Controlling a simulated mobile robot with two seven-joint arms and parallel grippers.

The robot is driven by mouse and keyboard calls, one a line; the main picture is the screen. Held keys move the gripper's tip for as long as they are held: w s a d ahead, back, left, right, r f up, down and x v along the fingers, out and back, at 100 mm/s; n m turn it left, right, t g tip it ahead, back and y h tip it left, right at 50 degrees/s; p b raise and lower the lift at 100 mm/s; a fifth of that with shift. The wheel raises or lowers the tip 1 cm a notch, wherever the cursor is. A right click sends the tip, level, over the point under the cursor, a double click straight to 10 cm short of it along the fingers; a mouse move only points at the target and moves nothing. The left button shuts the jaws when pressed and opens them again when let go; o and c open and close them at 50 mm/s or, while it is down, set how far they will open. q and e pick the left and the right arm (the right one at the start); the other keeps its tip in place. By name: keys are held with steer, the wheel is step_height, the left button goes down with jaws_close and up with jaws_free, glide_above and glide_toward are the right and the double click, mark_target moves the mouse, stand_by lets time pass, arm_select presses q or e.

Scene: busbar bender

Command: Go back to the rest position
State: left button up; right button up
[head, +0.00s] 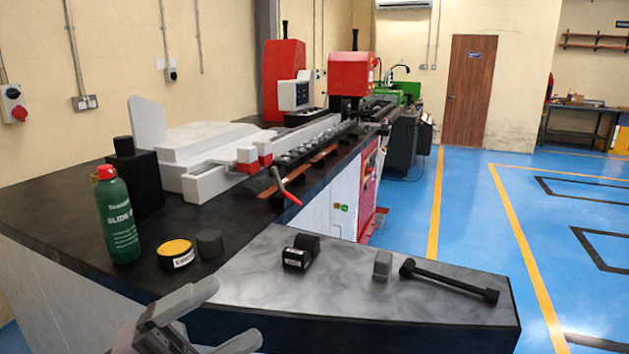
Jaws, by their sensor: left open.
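My left gripper (232,318) is at the bottom of the head view, in front of the near edge of the bench. Its grey fingers are spread apart with nothing between them. The busbar bender (235,155), with a white bed and red parts, stands on the black bench top beyond it. A copper-coloured bar (324,153) lies along the machine's right side. A red-handled lever (285,187) sticks out toward me. My right gripper is not in the head view.
A green bottle (117,215), a yellow tin (176,253) and a black cylinder (210,244) stand on the bench's left part. On the grey slab (340,293) are a black labelled block (299,254), a small grey block (382,265) and a black bar tool (450,280). Blue floor at right is clear.

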arm_select(q)
steer(key=w+a+f+n+t+y, duration=0.1)
steer(key=a+f+n+t+y, duration=0.2)
steer(key=f+n+t+y, duration=0.55)
steer(key=w+a+f+n+t+y, duration=0.1)
steer(key=a+f+n+t+y, duration=0.3)
steer(key=f+n, duration=0.55)
steer(key=s+a+f+n+g+y, duration=0.1)
steer(key=s+f+n+g+y, duration=0.2)
steer(key=f, duration=0.6)
steer(key=s+a+f+n+g+y, duration=0.1)
steer(key=s+f+n+g+y, duration=0.3)
steer(key=s+f+n+g, duration=0.2)
steer(key=s+f+n, duration=0.2)
steer(key=s+f, duration=0.1)
steer(key=s, duration=0.1)
steer(key=shift+s+f+p, duration=0.25)
steer(key=shift+p, duration=0.05)
